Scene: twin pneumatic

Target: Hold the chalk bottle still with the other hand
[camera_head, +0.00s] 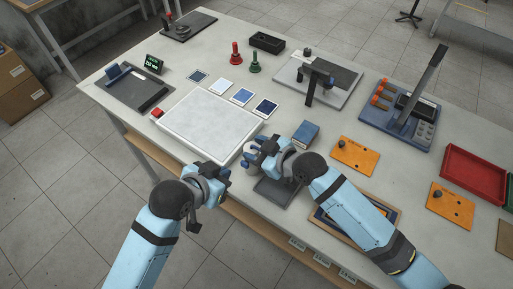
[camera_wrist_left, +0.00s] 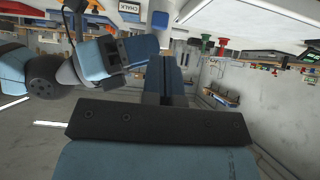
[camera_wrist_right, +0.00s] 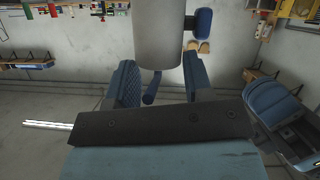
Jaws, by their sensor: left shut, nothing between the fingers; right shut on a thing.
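The chalk bottle (camera_wrist_right: 158,35) is a pale grey cylinder between my right gripper's fingers (camera_wrist_right: 160,85) in the right wrist view. A blue rounded part shows at its side and a blue tip below. In the head view the bottle (camera_head: 250,157) is mostly hidden by my right gripper (camera_head: 262,147), which is shut on it near the table's front edge. A CHALK label (camera_wrist_left: 130,8) shows at the top of the left wrist view. My left gripper (camera_head: 222,174) is shut and empty, left of the bottle and apart from it; its closed fingers (camera_wrist_left: 165,75) show in the left wrist view.
A dark grey mat (camera_head: 272,193) lies below my right gripper. A blue box (camera_head: 305,134) and an orange plate (camera_head: 353,155) stand to the right. Red (camera_head: 235,54) and green (camera_head: 255,63) handled pieces stand farther back.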

